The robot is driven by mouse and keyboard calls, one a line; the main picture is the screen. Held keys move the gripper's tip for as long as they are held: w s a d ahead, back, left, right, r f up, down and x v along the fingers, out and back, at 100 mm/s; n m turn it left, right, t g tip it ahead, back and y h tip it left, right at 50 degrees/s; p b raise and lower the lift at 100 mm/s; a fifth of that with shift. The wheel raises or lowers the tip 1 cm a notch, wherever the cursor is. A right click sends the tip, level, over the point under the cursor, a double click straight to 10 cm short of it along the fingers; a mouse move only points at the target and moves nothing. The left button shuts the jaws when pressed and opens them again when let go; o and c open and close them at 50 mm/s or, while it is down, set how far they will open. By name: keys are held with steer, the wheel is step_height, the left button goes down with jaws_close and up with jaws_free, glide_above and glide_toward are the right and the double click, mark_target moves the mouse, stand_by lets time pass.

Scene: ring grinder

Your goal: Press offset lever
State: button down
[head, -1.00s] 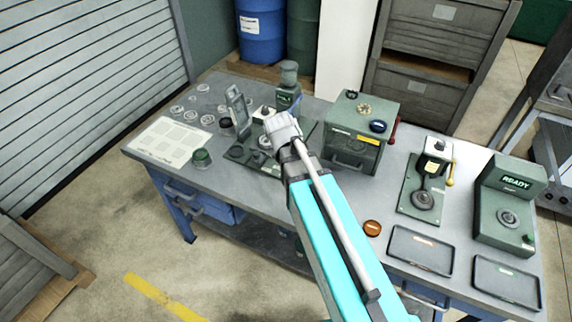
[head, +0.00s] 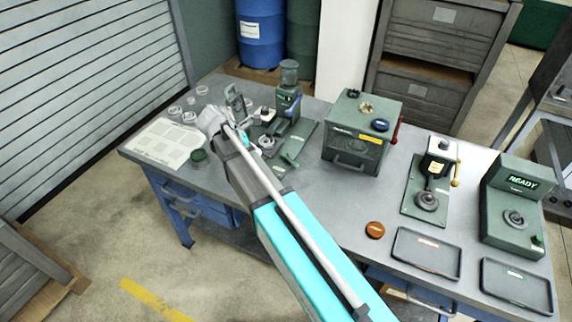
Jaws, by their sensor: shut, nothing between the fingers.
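The bench grinder (head: 288,104) is a green-grey machine with an upright column, standing on a flat base plate at the back middle of the bench. A small green lever (head: 290,160) sticks out at the front of that plate; I take it to be the offset lever.
A green box with knobs (head: 357,138) and a red side handle stands right of the grinder. Further right are a lever press (head: 430,185), a READY unit (head: 513,205) and two trays (head: 425,252). Rings and a white sheet (head: 167,143) lie at the left.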

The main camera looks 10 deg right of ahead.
steer(key=shift+f, duration=0.15)
stand_by(0.4)
steer(key=b+x, duration=0.8)
steer(key=x, duration=0.1)
steer(key=shift+d+f, duration=0.2)
steer(key=shift+f, duration=0.15)
steer(key=shift+w+d+f, duration=0.1)
steer(key=shift+d+f, duration=0.05)
steer(key=shift+d, duration=0.85)
steer(key=shift+w+d+f, duration=0.1)
steer(key=shift+d, duration=0.9)
steer(key=shift+a, duration=0.15)
steer(key=shift+n, duration=0.3)
